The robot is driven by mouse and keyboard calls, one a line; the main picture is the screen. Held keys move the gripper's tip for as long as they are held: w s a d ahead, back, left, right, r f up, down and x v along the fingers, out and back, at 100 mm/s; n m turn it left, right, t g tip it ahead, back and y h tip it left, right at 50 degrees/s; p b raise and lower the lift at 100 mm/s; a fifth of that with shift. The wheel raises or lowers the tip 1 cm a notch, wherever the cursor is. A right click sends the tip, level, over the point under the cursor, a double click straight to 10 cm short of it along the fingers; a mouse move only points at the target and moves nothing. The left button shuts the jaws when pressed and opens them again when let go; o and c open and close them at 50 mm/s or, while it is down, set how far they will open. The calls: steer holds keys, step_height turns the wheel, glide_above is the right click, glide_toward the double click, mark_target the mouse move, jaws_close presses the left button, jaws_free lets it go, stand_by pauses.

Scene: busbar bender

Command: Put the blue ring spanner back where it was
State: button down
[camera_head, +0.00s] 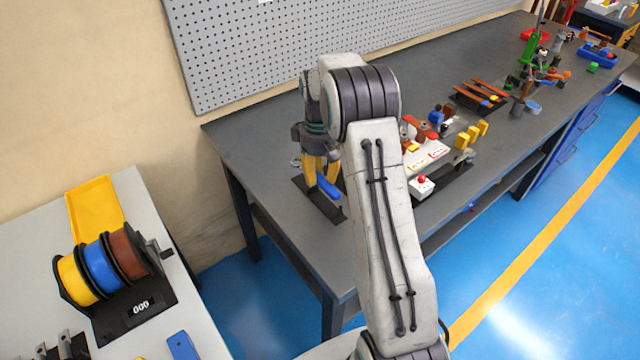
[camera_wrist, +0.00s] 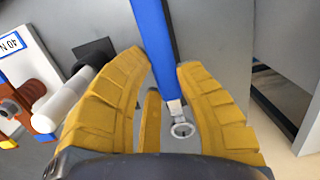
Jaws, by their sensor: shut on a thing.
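The blue ring spanner (camera_head: 328,187) is in my gripper (camera_head: 321,168) at the near left part of the grey workbench. In the wrist view its blue handle (camera_wrist: 153,35) runs between the yellow fingers of my gripper (camera_wrist: 163,64), with the metal ring end toward the palm side. The fingers are shut on it. In the head view the spanner is over a dark narrow board (camera_head: 318,204); I cannot tell whether it touches the board. Part of the spanner is hidden by the fingers.
A white machine with red and yellow parts (camera_head: 428,152) stands just right of my arm. Farther back are copper-coloured bars (camera_head: 480,94), a green tool stand (camera_head: 528,50) and a blue tray (camera_head: 598,55). A pegboard (camera_head: 290,45) borders the bench. Cable spools (camera_head: 100,268) sit on the left table.

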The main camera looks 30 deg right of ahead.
mark_target(320, 197)
steer(key=shift+f, duration=1.8)
steer(key=shift+f, duration=0.35)
steer(key=c, duration=1)
jaws_free()
steer(key=shift+o, duration=0.2)
steer(key=shift+r, duration=0.1)
